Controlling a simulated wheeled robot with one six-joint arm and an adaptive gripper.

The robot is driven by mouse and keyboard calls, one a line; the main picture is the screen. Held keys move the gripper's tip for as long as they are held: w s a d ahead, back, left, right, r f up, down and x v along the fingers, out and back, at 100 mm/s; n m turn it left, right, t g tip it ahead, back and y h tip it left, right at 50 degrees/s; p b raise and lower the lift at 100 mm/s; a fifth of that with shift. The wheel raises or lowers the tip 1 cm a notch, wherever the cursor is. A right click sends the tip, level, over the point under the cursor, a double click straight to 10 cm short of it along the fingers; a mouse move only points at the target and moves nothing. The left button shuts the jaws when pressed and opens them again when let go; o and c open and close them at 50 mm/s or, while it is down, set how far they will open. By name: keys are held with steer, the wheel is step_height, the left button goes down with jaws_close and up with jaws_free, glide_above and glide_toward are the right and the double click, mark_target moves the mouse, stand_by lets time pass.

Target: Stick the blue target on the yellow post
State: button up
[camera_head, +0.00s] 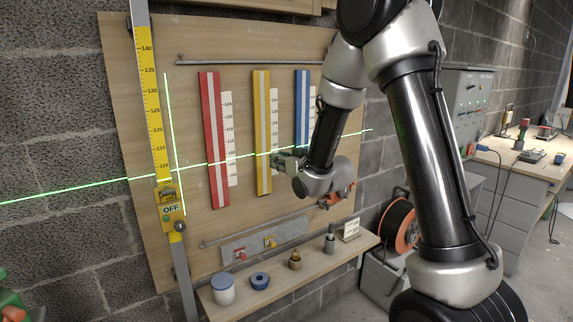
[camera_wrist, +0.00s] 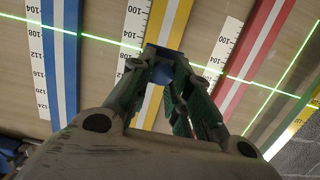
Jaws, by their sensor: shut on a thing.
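The yellow post (camera_head: 262,120) stands upright on the wooden board, between a red post (camera_head: 213,140) and a blue post (camera_head: 302,95), each with a pale centre stripe. My gripper (camera_head: 280,160) is at the right edge of the yellow post, near the green laser line. In the wrist view, my gripper (camera_wrist: 163,78) is shut on the blue target (camera_wrist: 162,60), which lies over the yellow post (camera_wrist: 166,28). The fingers hide much of the target. I cannot tell whether it touches the post.
White number scales (camera_head: 230,125) stand beside the posts. A laser unit (camera_head: 170,210) on a yellow ruler is at the left. A shelf (camera_head: 225,300) carries a jar, a blue ring and small items.

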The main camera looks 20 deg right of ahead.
steer(key=r+x, duration=0.1)
steer(key=x, duration=0.5)
steer(key=shift+w+a, duration=0.15)
steer(key=shift+w, duration=0.4)
stand_by(2.6)
steer(key=o, duration=1.4)
steer(key=shift+f+v, duration=0.25)
steer(key=shift+v, duration=1.25)
steer(key=shift+f+v, duration=0.2)
steer(key=shift+v, duration=1.3)
steer(key=shift+f+v, duration=0.25)
steer(key=shift+v, duration=1.2)
steer(key=shift+s, duration=0.1)
